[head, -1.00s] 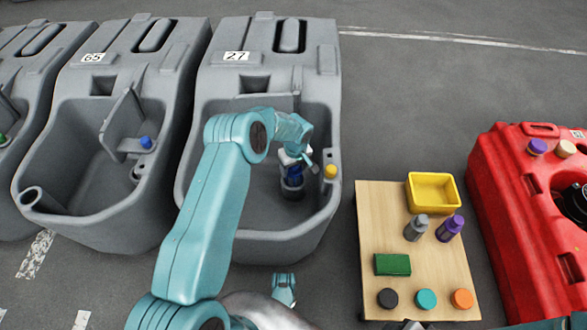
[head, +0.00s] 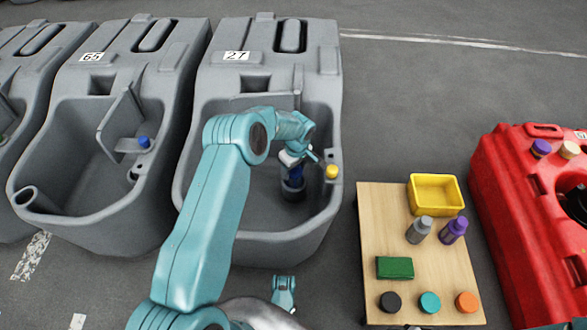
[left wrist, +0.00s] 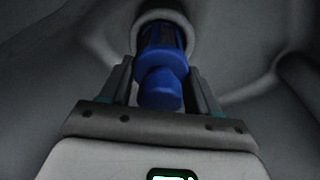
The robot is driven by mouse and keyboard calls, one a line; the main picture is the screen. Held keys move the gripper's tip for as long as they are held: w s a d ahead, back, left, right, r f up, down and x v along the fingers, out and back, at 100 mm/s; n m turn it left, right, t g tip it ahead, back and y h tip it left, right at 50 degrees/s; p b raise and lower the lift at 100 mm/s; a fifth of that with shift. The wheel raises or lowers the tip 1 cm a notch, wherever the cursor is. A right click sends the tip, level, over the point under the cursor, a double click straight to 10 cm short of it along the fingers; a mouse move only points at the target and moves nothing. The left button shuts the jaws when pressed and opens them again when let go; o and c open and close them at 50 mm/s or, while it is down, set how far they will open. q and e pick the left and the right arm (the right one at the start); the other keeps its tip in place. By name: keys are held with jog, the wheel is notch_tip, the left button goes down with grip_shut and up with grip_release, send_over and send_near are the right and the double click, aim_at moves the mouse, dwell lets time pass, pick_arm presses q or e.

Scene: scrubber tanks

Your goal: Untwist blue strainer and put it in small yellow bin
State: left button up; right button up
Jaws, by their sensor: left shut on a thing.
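The blue strainer (head: 296,174) stands in a round grey socket inside the tank labelled 27 (head: 309,107). In the left wrist view the strainer (left wrist: 162,88) has its lower part in the socket's ring. My left gripper (head: 297,163) reaches down into the tank and is shut on the strainer, with one finger on each side of it in the wrist view. The small yellow bin (head: 436,196) sits at the back right of the wooden table and looks empty. My right gripper does not show.
A yellow cap (head: 332,172) is on the tank's right rim. A red tank (head: 510,197) stands at the right.

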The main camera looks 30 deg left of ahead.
pick_arm(q)
jog(key=shift+s+d+f, duration=0.1)
jog(key=shift+d+f, duration=0.15)
jog(key=shift+f, duration=0.05)
jog(key=shift+n+b, duration=0.35)
jog(key=shift+n, duration=0.15)
jog(key=shift+o, duration=0.2)
jog(key=shift+d+r, duration=0.1)
jog(key=shift+r, duration=0.05)
